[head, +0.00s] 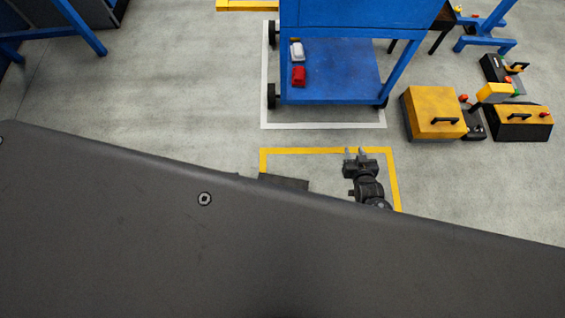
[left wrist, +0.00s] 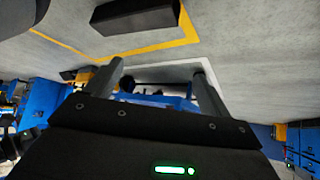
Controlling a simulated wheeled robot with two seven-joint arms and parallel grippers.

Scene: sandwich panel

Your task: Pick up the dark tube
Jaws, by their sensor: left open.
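I cannot make out a dark tube for certain in either view. In the left wrist view, my left gripper (left wrist: 158,82) has its two fingers wide apart, with nothing held between them. It does not show in the head view. My right gripper (head: 356,154) is over the floor inside the yellow outline in the head view. Its two fingertips are apart, with nothing seen between them. A large dark surface hides the lower half of the head view. A black elongated block shape (left wrist: 135,17) shows beyond the left fingers; I cannot tell what it is.
A blue cart (head: 335,75) stands ahead, carrying a red item (head: 299,76) and a white item (head: 297,52) on its lower shelf. A yellow-topped case (head: 436,112) and other equipment stand at the right.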

